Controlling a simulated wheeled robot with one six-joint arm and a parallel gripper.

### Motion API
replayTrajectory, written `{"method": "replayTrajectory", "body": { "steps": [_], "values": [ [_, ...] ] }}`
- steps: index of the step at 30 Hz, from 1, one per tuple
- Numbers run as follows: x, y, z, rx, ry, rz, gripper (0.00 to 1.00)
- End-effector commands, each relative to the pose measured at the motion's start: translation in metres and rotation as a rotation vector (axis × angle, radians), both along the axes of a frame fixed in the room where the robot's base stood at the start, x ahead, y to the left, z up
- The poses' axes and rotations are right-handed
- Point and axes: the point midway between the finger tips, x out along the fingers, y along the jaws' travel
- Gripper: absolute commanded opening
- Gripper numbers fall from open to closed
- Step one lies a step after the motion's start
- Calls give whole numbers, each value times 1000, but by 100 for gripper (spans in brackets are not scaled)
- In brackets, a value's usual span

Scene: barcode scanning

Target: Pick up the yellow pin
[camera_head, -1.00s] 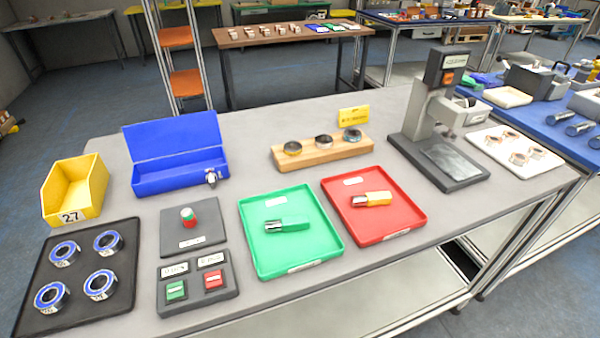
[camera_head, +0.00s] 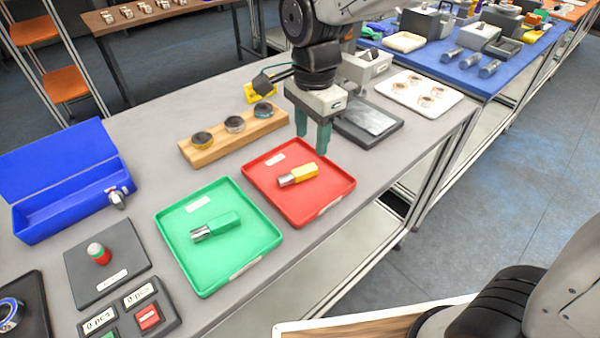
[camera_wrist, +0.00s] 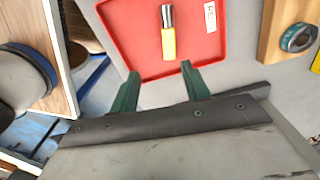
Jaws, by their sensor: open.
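The yellow pin (camera_head: 298,175), a yellow body with a silver metal end, lies flat in the red tray (camera_head: 325,207). In the wrist view the pin (camera_wrist: 168,42) lies in the red tray (camera_wrist: 130,50), beyond the fingertips. My gripper (camera_head: 313,148) is above the table at the back right edge of the red tray, with its green fingers pointing down. In the wrist view the fingers of my gripper (camera_wrist: 159,68) are spread apart with nothing between them.
A green tray (camera_head: 215,270) with a green pin (camera_head: 216,227) is left of the red tray. A wooden block (camera_head: 205,155) with several round parts stands behind. A dark stand base (camera_head: 370,122) and a white tray (camera_head: 420,97) are to the right.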

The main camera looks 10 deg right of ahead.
Motion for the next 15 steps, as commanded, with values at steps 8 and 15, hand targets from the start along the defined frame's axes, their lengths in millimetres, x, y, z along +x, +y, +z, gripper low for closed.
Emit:
{"method": "replayTrajectory", "body": {
  "steps": [8, 15],
  "values": [
    [11, 27, -29, -6, 14, -125, 47],
    [11, 23, -56, -6, 14, -128, 47]
  ]
}}
